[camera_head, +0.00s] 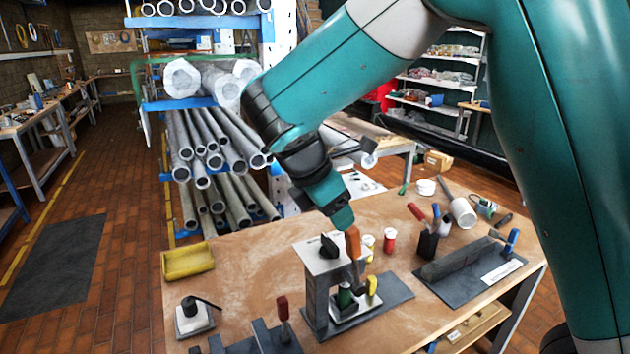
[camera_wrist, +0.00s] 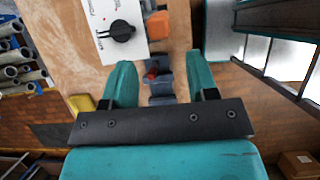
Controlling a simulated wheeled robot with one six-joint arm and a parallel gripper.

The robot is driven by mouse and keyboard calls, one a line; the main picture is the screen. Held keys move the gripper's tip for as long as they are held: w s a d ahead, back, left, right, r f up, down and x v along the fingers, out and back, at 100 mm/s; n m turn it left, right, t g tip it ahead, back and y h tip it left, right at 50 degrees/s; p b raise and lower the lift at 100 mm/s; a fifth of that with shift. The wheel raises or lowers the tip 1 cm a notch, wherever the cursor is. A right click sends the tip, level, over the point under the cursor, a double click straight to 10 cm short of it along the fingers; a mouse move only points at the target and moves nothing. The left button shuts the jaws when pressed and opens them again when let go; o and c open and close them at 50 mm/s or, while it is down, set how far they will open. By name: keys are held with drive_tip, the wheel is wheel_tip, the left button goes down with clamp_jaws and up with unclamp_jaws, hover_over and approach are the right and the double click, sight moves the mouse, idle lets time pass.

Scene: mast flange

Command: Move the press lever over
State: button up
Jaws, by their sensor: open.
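The press (camera_head: 316,290) is a grey frame on a dark base plate on the wooden bench. A black knob (camera_head: 329,245) sits on its pale top, and an orange-handled lever (camera_head: 353,243) stands upright at its right side. In the wrist view the knob (camera_wrist: 122,31) and the orange handle (camera_wrist: 160,24) lie beyond the fingertips. My gripper (camera_head: 343,218) is just above the orange handle in the head view. In the wrist view my gripper (camera_wrist: 160,72) has its teal fingers apart and nothing held. Whether a fingertip touches the handle cannot be told.
A red-handled clamp (camera_head: 283,308) and a small block with a black lever (camera_head: 194,316) stand at the bench front. A yellow tray (camera_head: 188,262) is at the left. Cups, a black tool holder (camera_head: 428,244) and a long grey bar (camera_head: 460,258) occupy the right.

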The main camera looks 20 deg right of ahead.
drive_tip(key=p+v, duration=0.1)
drive_tip(key=v, duration=0.8)
drive_tip(key=shift+p, duration=0.3)
